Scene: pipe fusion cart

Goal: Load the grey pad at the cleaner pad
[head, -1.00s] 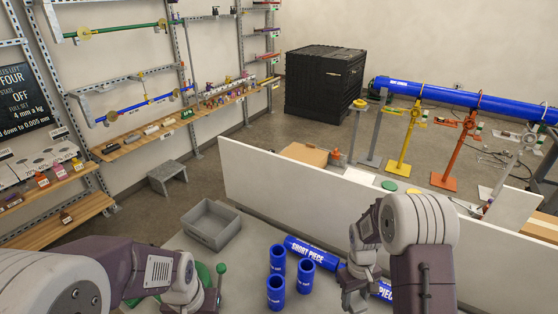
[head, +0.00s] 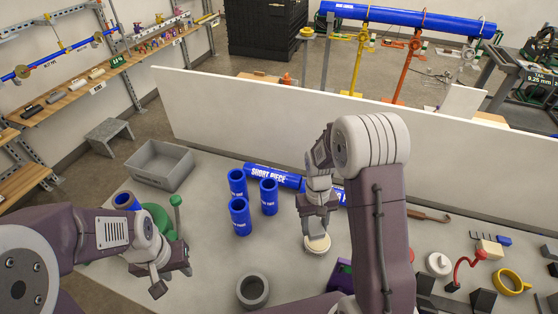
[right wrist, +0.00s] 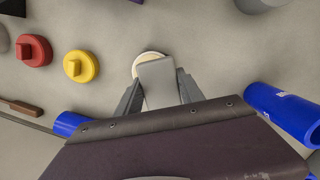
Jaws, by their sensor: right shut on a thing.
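My right gripper (head: 316,222) is low over the workbench. In the right wrist view, it (right wrist: 158,90) is shut on a light grey, rounded flat piece, the grey pad (right wrist: 158,78), with a finger on each side. A round cream disc (head: 317,243) lies just beyond the fingertips; it also shows in the right wrist view (right wrist: 147,58), partly hidden by the grey pad. I cannot tell whether pad and disc touch, or whether the disc is the cleaner pad. My left gripper (head: 172,275) is open and empty over the bench's left side.
Several upright blue sleeves (head: 239,216) and a lying short blue pipe (head: 272,176) are left of my right gripper. A grey ring (head: 253,290) lies nearer. A grey bin (head: 162,164) is at left. A white panel (head: 250,108) bounds the back. Tools crowd the right.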

